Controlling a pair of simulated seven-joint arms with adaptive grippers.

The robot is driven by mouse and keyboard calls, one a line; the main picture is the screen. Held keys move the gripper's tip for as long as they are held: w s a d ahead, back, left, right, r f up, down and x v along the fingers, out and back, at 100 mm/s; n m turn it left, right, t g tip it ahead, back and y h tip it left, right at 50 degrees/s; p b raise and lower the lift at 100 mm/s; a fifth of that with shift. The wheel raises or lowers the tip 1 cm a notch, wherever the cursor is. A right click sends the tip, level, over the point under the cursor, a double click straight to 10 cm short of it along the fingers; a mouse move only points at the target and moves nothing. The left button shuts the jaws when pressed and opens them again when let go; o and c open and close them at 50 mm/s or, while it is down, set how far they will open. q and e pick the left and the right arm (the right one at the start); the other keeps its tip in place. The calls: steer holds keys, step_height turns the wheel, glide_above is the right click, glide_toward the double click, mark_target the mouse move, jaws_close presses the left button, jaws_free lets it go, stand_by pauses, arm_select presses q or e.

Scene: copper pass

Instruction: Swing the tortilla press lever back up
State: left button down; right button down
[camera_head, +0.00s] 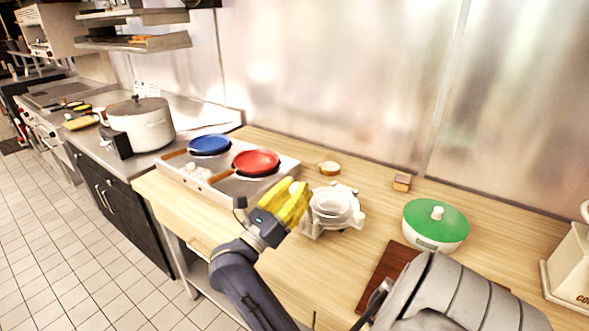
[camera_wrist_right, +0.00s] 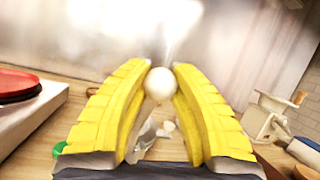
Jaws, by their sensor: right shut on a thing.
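The tortilla press (camera_head: 333,212) is pale grey with round plates and stands on the wooden counter, in the middle of the head view. My right gripper (camera_head: 297,193), with yellow fingers, is at the press's left side. In the right wrist view, the right gripper (camera_wrist_right: 162,73) is shut on a white ball knob (camera_wrist_right: 162,84), which looks like the end of the press lever.
A red pan (camera_head: 256,162) and a blue pan (camera_head: 210,144) sit on a cooktop left of the press. A green-lidded white bowl (camera_head: 436,232) and a brown board (camera_head: 386,268) are to the right. A small round wooden item (camera_head: 329,168) lies behind the press.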

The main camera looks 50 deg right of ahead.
steer(key=shift+a+f, duration=0.1)
steer(key=shift+a, duration=0.1)
steer(key=c, duration=1.4)
jaws_free()
steer(key=shift+a, duration=0.15)
steer(key=o, duration=0.4)
steer(key=v, duration=0.7)
steer(key=shift+a, duration=0.1)
